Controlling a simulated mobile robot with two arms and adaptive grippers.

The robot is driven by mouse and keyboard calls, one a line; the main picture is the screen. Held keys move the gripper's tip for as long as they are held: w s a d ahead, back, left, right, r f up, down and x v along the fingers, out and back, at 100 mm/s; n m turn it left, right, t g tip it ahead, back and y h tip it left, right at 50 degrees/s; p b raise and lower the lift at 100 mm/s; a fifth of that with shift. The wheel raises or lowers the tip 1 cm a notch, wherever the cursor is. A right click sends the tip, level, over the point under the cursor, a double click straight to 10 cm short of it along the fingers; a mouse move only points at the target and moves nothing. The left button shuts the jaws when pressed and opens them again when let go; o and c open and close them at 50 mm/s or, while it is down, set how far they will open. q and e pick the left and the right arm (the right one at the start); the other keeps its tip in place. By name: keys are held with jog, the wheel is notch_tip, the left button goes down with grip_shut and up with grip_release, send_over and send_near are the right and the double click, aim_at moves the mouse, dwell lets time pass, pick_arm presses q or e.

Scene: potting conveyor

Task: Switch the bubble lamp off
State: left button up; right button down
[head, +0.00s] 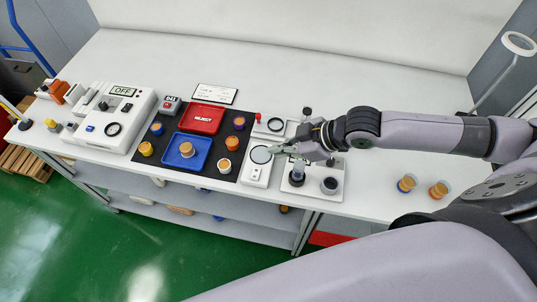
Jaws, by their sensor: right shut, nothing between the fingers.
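My right gripper (277,149) comes in from the right, shut and empty. Its fingertips are beside the disc in the picture; whether they touch is unclear. The gripper and wrist hide part of the area behind. The lamp's switch and its state cannot be made out. My left gripper is not in view.
A red REJECT tray (204,119) and a blue tray (187,151) lie on a black mat among several small pots. A white machine with an OFF sign (124,91) stands left. Two small pots (406,183) stand right.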

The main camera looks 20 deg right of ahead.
jog(key=shift+s+d+r, duration=0.2)
jog(key=shift+d+r, duration=0.25)
jog(key=shift+r, duration=0.05)
jog(key=s+a+f, duration=0.2)
jog(key=s+a, duration=0.2)
jog(key=a, duration=0.6)
jog(key=s+d+f+m+g+h, duration=0.3)
jog(key=s+d+f+m+h, duration=0.4)
jog(key=s+d+m, duration=0.4)
notch_tip(320, 180, down, 30)
jog(key=s+n+b, duration=0.1)
jog(key=s+b, duration=0.1)
jog(key=b, duration=0.2)
jog(key=s+d+f+g+b, duration=0.2)
jog(key=s+d+f+b, duration=0.1)
jog(key=s+f, duration=1.3)
notch_tip(320, 180, down, 3)
jog(key=shift+s+r+n, duration=0.2)
jog(key=shift+s+n, duration=0.1)
jog(key=shift+s, duration=0.05)
